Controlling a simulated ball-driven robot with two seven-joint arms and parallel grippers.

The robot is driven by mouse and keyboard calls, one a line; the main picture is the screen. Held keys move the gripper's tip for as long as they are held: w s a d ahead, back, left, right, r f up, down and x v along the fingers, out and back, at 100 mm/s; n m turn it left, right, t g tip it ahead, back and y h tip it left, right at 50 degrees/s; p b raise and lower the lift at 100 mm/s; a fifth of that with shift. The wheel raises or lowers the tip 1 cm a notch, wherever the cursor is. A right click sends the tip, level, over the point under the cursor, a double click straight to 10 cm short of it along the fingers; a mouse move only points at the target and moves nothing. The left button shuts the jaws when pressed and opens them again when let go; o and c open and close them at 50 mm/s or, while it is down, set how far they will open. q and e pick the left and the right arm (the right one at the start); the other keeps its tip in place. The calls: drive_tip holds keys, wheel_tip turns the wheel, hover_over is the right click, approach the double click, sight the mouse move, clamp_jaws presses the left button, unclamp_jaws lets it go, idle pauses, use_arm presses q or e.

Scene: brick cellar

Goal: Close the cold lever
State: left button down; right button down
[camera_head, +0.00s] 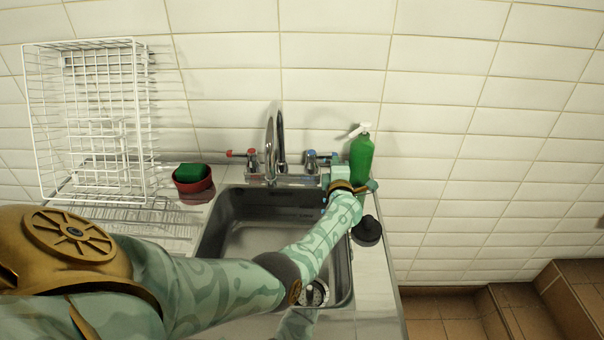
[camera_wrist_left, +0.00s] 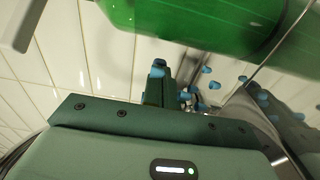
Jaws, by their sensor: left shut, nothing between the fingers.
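The tap's cold lever (camera_head: 311,156), with a blue cap, is at the right end of the chrome tap (camera_head: 274,150) on the back edge of the sink. It seems to point right, but its tip is partly lost near my gripper. My left gripper (camera_head: 334,170) is just right of and in front of the lever, above the sink's back right corner. It is shut and empty. In the left wrist view its blue-tipped finger (camera_wrist_left: 158,75) shows beside shiny metal with blue reflections. I cannot tell whether it touches the lever.
A dark round object (camera_head: 367,232) sits right of the sink (camera_head: 225,215). The red hot lever (camera_head: 238,154) and a dish rack (camera_head: 100,120) are left.

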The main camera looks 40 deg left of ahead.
use_arm(q)
drive_tip(key=shift+s+d+r+p, duration=0.1)
drive_tip(key=shift+s+d+p, duration=0.15)
drive_tip(key=shift+p, duration=0.1)
drive_tip(key=p+v, duration=0.8)
drive_tip(key=v, duration=0.7)
drive_tip(key=shift+s+d, duration=0.2)
drive_tip(key=shift+d, duration=0.05)
